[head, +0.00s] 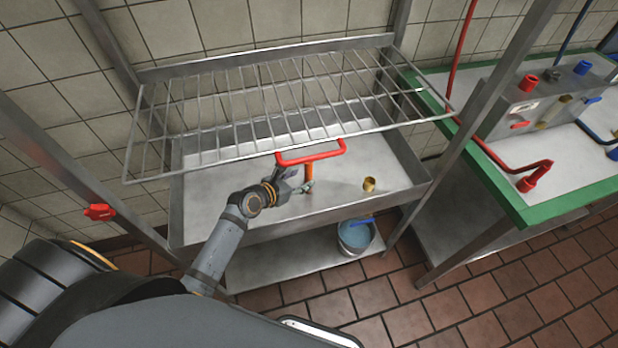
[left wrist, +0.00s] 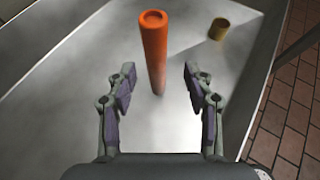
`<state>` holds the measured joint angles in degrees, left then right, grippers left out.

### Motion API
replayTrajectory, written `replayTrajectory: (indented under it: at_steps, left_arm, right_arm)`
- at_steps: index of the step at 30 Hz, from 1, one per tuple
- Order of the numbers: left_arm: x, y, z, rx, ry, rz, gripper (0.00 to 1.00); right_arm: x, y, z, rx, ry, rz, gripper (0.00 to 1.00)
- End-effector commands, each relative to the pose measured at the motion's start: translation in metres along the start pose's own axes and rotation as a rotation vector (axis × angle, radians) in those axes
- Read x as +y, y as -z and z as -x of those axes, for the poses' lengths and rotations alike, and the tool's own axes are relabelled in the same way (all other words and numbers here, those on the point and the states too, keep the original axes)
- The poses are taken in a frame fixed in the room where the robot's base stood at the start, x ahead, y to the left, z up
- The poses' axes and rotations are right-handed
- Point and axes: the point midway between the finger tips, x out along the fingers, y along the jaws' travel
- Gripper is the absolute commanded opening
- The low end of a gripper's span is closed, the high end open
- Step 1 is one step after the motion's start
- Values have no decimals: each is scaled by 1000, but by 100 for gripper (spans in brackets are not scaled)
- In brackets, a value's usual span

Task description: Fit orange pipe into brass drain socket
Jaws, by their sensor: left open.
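The orange pipe (head: 308,173) stands upright in the metal basin. In the left wrist view the pipe (left wrist: 154,52) shows its ringed top end, and its lower end lies between the lines of my open fingers. The brass drain socket (head: 369,184) is a short open cylinder on the basin floor to the right of the pipe; it also shows in the left wrist view (left wrist: 219,29). My left gripper (head: 298,181) is open at the pipe, with a visible gap on both sides and nothing clamped. My right gripper is not in view.
A bucket (head: 355,236) stands on the lower shelf. A green-edged bench (head: 520,212) with valves and hoses is at the right. The basin floor around the socket is clear.

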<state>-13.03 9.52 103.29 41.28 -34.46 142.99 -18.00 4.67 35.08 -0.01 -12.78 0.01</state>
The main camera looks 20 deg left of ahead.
Motion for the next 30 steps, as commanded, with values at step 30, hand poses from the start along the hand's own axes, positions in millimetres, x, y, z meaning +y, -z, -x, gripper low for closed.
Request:
replayTrajectory:
  at_steps: [30]
  left_arm:
    - [5, 4, -58, 1, -1, -2, 22]
  right_arm:
    - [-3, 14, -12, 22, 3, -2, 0]
